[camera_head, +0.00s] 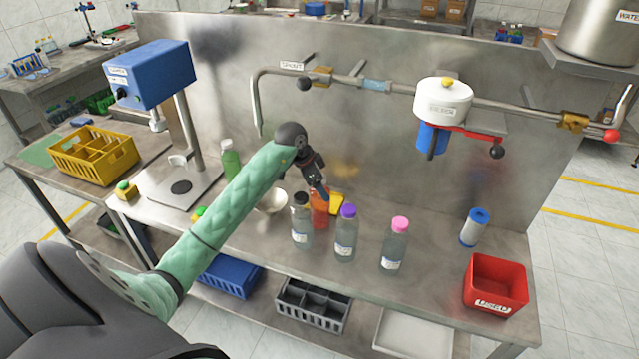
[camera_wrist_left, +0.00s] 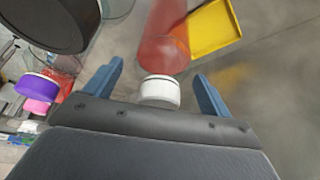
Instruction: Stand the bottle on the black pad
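The black pad (camera_head: 181,187) is a dark round disc on the metal base plate under the blue feeder head, with nothing standing on it. A red bottle (camera_head: 320,208) stands on the bench, partly hidden behind the black-capped bottle. My left gripper (camera_head: 319,184) is just above the red bottle. In the left wrist view the red bottle (camera_wrist_left: 166,42) has a white cap (camera_wrist_left: 160,91), which lies between the two blue fingers of my left gripper (camera_wrist_left: 159,72). The fingers are open, with gaps on both sides of the cap. My right gripper is out of view.
Clear bottles with black (camera_head: 301,225), purple (camera_head: 346,236) and pink (camera_head: 395,248) caps stand in front. A green bottle (camera_head: 230,160), white bowl (camera_head: 270,201) and yellow item (camera_head: 337,203) are near. A blue-white cylinder (camera_head: 474,227) and red bin (camera_head: 496,285) are right.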

